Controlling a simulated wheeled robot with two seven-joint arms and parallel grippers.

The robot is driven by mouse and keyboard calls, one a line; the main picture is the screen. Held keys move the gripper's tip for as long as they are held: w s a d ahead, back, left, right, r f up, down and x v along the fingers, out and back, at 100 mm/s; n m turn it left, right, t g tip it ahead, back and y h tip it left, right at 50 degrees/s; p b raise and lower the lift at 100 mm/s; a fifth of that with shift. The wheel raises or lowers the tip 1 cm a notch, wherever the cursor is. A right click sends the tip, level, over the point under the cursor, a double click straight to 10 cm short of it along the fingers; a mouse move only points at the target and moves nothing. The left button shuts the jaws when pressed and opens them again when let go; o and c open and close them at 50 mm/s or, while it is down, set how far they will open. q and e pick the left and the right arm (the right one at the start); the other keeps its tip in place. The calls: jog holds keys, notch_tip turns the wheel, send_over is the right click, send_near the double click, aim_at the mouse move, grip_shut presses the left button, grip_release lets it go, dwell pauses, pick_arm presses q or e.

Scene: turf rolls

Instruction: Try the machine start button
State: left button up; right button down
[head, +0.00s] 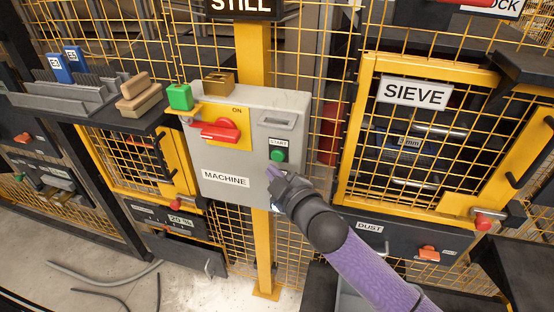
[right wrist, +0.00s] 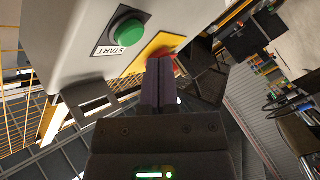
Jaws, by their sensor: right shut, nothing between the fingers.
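The green start button (head: 277,155) sits on a plate marked START on the right side of the grey machine box (head: 225,160). It also shows in the right wrist view (right wrist: 127,32), on its dark plate. My right gripper (head: 272,177) is shut and empty, just below the button in the head view. In the right wrist view its closed fingers (right wrist: 159,68) are to the right of and below the button, apart from it in the picture. I cannot tell how far the fingertips are from the panel. My left gripper is not in view.
A red rotary switch (head: 220,130) on a yellow plate marked ON is left of the button. A grey handle (head: 277,120) is above it. A yellow-framed SIEVE door (head: 362,130) stands at right.

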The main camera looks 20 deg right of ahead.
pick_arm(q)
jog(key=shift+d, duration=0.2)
pick_arm(e)
jog(key=shift+w+d, duration=0.35)
jog(key=shift+w, duration=0.15)
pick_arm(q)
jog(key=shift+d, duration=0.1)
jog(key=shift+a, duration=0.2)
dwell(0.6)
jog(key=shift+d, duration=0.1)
pick_arm(e)
jog(key=shift+w, duration=0.1)
dwell(0.4)
jog(key=shift+w+d, duration=0.25)
